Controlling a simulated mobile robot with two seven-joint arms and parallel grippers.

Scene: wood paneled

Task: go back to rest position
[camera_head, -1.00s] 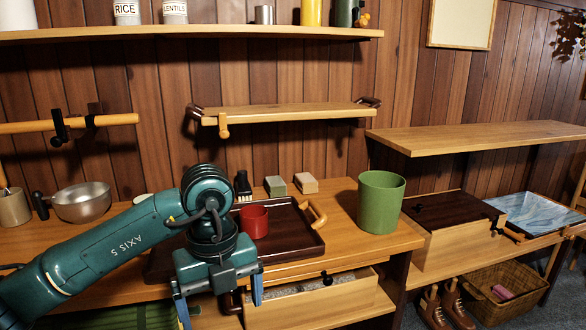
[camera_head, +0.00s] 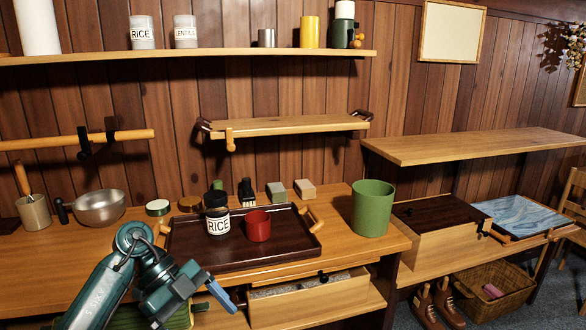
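My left gripper (camera_head: 197,312) is low at the left of the head view, in front of the counter's front edge and tilted down to the right. Its blue fingers look spread apart, with nothing visible between them; the nearer finger is partly hidden by the gripper's body. My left arm comes up from the bottom left, bent at the wrist. My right gripper is not in view. A dark tray (camera_head: 185,251) lies on the counter, with a black-lidded RICE jar (camera_head: 217,222) and a red cup (camera_head: 257,226) upright on it, clear of my gripper.
An open drawer (camera_head: 315,300) juts out below the counter, right of my gripper. A green bin (camera_head: 372,208) stands at the counter's right end. A metal bowl (camera_head: 100,208) and a utensil pot (camera_head: 34,213) stand at left. Shelves hang above.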

